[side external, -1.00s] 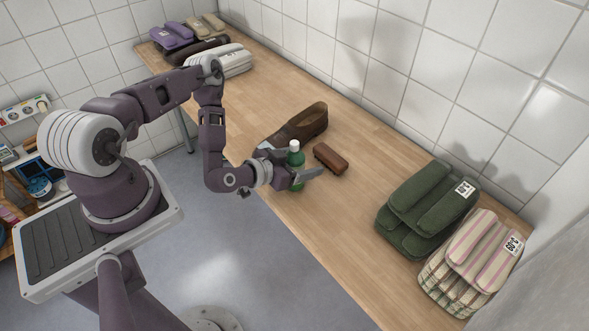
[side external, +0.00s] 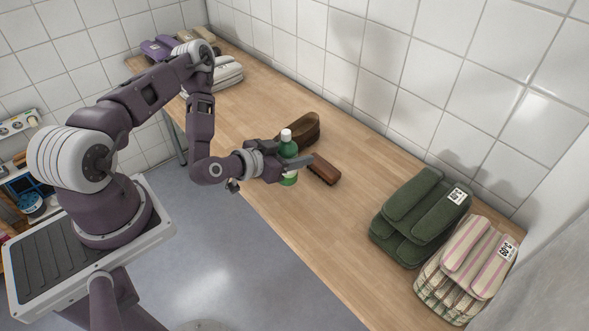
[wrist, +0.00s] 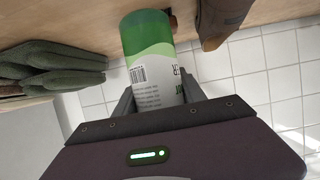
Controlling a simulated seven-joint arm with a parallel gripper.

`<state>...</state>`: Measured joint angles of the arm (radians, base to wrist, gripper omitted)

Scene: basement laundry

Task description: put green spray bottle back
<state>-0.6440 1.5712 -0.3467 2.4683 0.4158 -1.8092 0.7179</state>
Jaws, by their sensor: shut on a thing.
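The green spray bottle (side external: 288,148) has a white cap and stands about upright between the fingers of my gripper (side external: 291,164). My gripper is shut on it, at the front edge of the wooden counter. In the wrist view the bottle (wrist: 150,62) shows a green and white label with a barcode, and the gripper fingers (wrist: 160,95) close on both sides of it. I cannot tell from the side view whether its base touches the counter.
A brown shoe (side external: 304,127) and a brown brush-like block (side external: 325,171) lie just behind the bottle on the counter (side external: 370,145). Folded green towels (side external: 420,215) and striped towels (side external: 468,265) are at the right. More folded stacks (side external: 215,75) stand at the far left end.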

